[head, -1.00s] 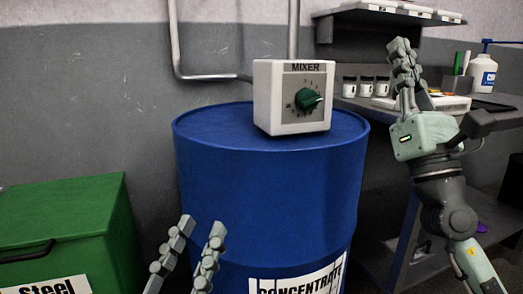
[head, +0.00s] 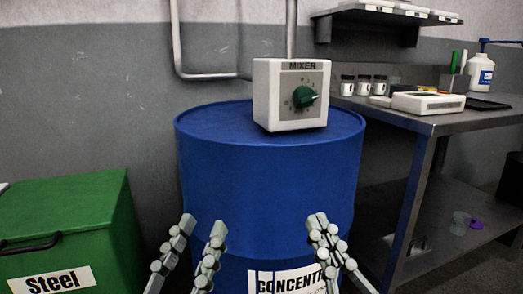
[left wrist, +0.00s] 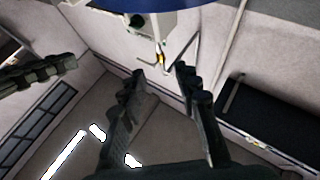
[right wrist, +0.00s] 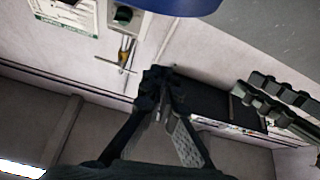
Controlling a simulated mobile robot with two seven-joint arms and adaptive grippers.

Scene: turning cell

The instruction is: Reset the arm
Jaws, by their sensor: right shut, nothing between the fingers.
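My left gripper (head: 203,226) is low in front of the blue drum, its two fingers pointing up and apart with nothing between them. It also shows open and empty in the left wrist view (left wrist: 160,74). My right gripper (head: 317,221) is low in front of the drum's right part, its fingertips together. In the right wrist view (right wrist: 158,71) its tips meet and hold nothing. The two grippers are side by side with a gap between them. Both are apart from the white mixer box (head: 291,95) with its green knob (head: 304,97).
The mixer box stands on the blue drum (head: 265,170). A green steel bin (head: 75,220) is at the left. At the right, a grey bench (head: 440,122) holds small jars (head: 363,85), a white device (head: 428,102) and a white bottle (head: 480,73). Purple and clear items lie on its lower shelf.

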